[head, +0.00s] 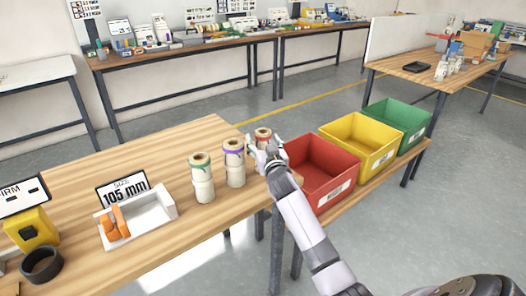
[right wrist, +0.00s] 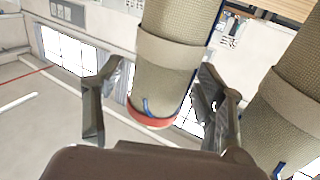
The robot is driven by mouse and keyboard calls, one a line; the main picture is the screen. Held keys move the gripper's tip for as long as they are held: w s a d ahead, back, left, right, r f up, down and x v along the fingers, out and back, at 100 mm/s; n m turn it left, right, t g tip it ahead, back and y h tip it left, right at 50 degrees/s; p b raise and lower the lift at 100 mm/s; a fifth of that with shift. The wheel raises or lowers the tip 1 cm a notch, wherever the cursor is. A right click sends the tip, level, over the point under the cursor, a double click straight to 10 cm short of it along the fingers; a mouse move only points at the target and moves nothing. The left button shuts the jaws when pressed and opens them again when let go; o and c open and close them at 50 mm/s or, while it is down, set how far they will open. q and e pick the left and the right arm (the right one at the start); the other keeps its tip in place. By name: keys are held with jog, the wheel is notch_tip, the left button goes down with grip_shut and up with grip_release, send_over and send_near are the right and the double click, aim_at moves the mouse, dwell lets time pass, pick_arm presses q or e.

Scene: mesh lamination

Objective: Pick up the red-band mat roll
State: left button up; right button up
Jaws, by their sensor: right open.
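The red-band mat roll (head: 262,133) stands at the right end of a row of rolls on the wooden table, partly hidden behind my right gripper (head: 264,153). In the right wrist view the roll (right wrist: 178,62) appears upside down, with a beige wrap and a red band (right wrist: 152,119) at its end. My right gripper (right wrist: 158,80) is open, with one finger showing on each side of this roll; I cannot tell whether they touch it. My left gripper is not in view.
A purple-band roll (head: 234,163) and a green-band roll (head: 202,178) stand left of it. Red (head: 319,192), yellow (head: 360,157) and green (head: 408,137) bins sit to the right.

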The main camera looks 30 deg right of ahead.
jog(key=c, duration=1.4)
